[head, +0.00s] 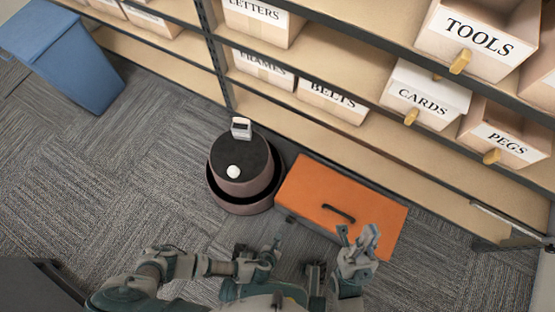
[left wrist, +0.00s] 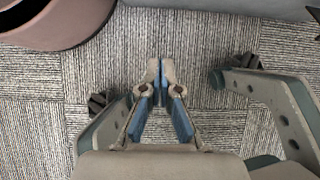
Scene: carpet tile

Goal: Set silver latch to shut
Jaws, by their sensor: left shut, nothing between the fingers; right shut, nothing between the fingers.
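A round brown container with a dark lid (head: 257,166) stands on the carpet in the middle of the head view. A small silver latch (head: 241,128) stands up at the lid's far edge. A white knob (head: 233,172) sits on the lid's near part. The container's lower wall shows at the top left of the left wrist view (left wrist: 65,30); the latch is not seen there. My left gripper (head: 279,238) is shut and empty, nearer me than the container and apart from it; its fingers meet in the left wrist view (left wrist: 160,68). My right gripper (head: 358,238) is shut and empty at the orange box's near edge.
An orange-topped box (head: 325,186) with a black handle (head: 339,213) lies right of the container. Behind are shelves (head: 320,48) with labelled bins, including a TOOLS bin (head: 475,40). A blue bin (head: 68,62) stands at far left. The carpet left of the container is clear.

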